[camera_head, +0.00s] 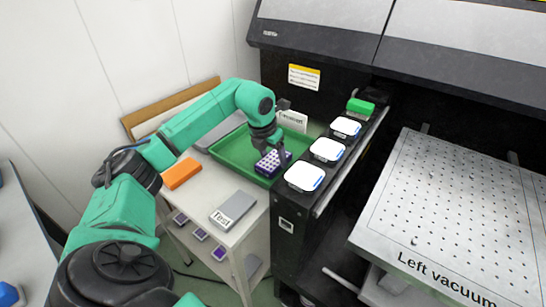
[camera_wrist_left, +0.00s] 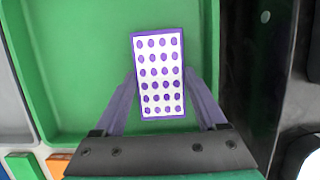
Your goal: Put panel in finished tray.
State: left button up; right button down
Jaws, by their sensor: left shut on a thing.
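The panel (camera_head: 272,164) is a small purple block with a white face bearing rows of purple dots. My left gripper (camera_head: 268,153) is shut on it, over the right part of the green tray (camera_head: 229,153). In the left wrist view, the panel (camera_wrist_left: 158,60) sits between the two fingers of the left gripper (camera_wrist_left: 161,82), with the green tray floor (camera_wrist_left: 75,60) behind it. I cannot tell whether the panel touches the tray floor. My right gripper is out of view.
An orange block (camera_head: 181,173) and a grey box marked "Test" (camera_head: 233,210) lie on the white table. White-lidded containers (camera_head: 305,177) line the black machine edge right of the tray. A perforated metal bed (camera_head: 450,190) is farther right.

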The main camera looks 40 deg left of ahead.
pick_arm(q)
jog(key=shift+f, duration=0.1)
jog(key=o, duration=1.5)
jog(key=shift+c, duration=0.2)
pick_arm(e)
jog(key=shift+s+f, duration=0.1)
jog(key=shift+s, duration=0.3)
pick_arm(q)
jog(key=shift+r, duration=0.2)
jog(key=shift+r, duration=0.35)
jog(key=v, duration=1.1)
jog(key=shift+p, duration=0.3)
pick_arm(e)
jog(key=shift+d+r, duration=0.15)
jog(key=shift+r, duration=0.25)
pick_arm(q)
jog(key=shift+s+r, duration=0.1)
jog(key=shift+s, duration=0.05)
